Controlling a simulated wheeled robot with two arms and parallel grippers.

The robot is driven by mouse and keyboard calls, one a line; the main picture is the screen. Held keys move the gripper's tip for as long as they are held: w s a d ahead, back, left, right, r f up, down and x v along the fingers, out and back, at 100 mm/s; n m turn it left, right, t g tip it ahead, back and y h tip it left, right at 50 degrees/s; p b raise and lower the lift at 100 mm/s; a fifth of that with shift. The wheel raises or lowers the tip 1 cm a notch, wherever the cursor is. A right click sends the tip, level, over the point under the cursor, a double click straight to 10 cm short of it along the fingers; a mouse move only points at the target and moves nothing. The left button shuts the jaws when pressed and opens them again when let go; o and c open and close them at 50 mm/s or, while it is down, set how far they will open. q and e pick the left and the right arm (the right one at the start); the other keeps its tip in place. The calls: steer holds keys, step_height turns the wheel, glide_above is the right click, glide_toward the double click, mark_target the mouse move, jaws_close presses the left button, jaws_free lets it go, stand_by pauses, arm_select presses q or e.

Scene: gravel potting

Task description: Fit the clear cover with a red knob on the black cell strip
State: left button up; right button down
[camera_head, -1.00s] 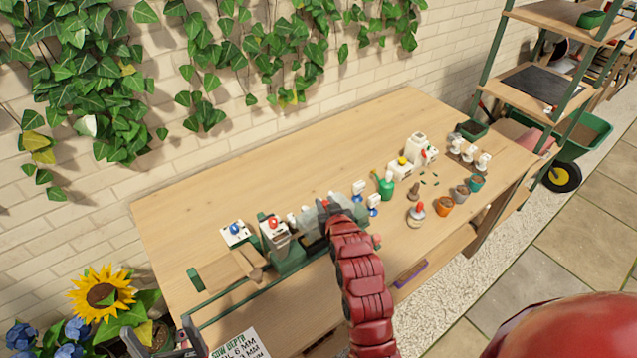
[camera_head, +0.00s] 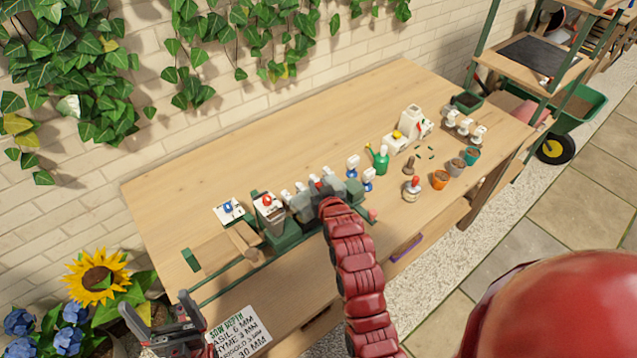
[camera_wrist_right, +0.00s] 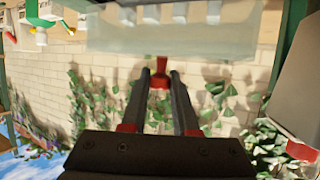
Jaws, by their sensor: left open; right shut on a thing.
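My right gripper (camera_wrist_right: 160,84) is shut on the red knob (camera_wrist_right: 161,66) of the clear cover (camera_wrist_right: 170,35), which spans the top of the right wrist view. In the head view the cover (camera_head: 302,206) is a greyish see-through box over the green bench rig, and my right arm hides part of it and most of the right gripper (camera_head: 328,203). Pale shapes show through and behind it. The black cell strip is not clearly visible; I cannot tell whether the cover touches it. My left gripper (camera_head: 178,322) is open and empty at the lower left, in front of the bench.
Left of the cover stand a white-topped unit with a red button (camera_head: 268,203) and a white box with a blue knob (camera_head: 229,211). A green bottle (camera_head: 381,160) and small pots (camera_head: 440,180) stand to the right. The bench's back (camera_head: 260,150) is clear.

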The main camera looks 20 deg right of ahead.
steer(key=shift+w, duration=0.1)
steer(key=shift+b, duration=0.6)
stand_by(0.7)
steer(key=shift+f, duration=0.15)
steer(key=shift+f+b, duration=0.5)
steer(key=shift+f, duration=0.05)
steer(key=shift+f, duration=0.1)
stand_by(0.6)
steer(key=shift+f+b, duration=0.45)
steer(key=shift+b, duration=0.05)
steer(key=shift+f+b, duration=0.1)
steer(key=shift+b, duration=0.2)
stand_by(0.4)
